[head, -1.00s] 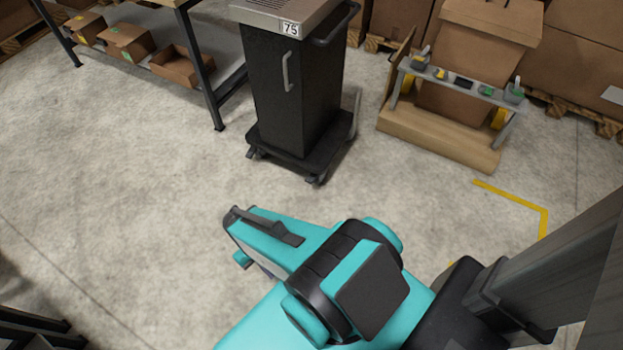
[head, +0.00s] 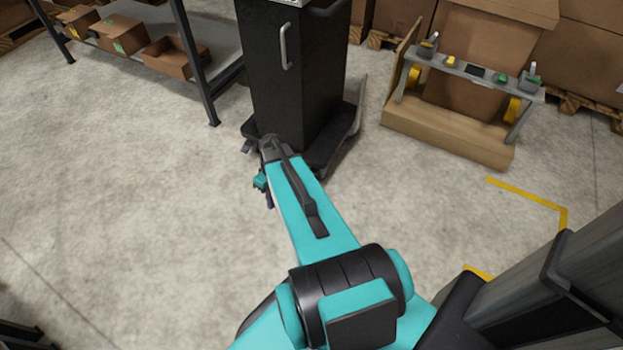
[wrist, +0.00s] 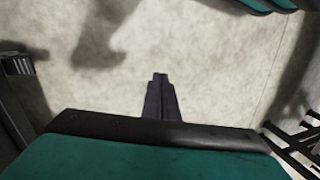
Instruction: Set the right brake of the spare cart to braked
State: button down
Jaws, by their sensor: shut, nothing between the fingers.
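A black cart (head: 275,85) with a grey door handle stands upright at the upper middle of the head view. Its low base has castors, and a small dark part (head: 247,146) shows at the front left corner. My arm covers the front right corner, so the right brake and its setting are hidden. My gripper (head: 269,201) hangs just in front of the cart base, partly hidden by my arm. In the wrist view its dark fingers (wrist: 160,80) are together and empty above bare floor. No brake is clearly seen in the wrist view.
A shelf (head: 215,60) with open cardboard boxes stands at the left. A wooden-based stand (head: 450,138) with small items is at the right, before stacked cartons. Yellow tape (head: 525,198) marks the floor. The floor left of my arm is clear.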

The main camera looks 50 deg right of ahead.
jog(key=w+d+r+n+t+h+b, duration=0.1)
jog(key=d+t+b, duration=0.3)
jog(key=d+b, duration=0.8)
jog(key=w+d, duration=0.1)
jog(key=d, duration=1.6)
jog(key=shift+d+r+n+b, duration=0.2)
jog(key=shift+r+n+b, duration=0.2)
jog(key=b, duration=0.6)
send_over(313, 170)
jog(key=s+a, duration=0.2)
jog(key=f, duration=1.2)
jog(key=shift+s+a+f, duration=0.15)
jog(key=shift+s, duration=0.05)
jog(key=shift+a+f, duration=0.15)
jog(key=shift+f, duration=0.45)
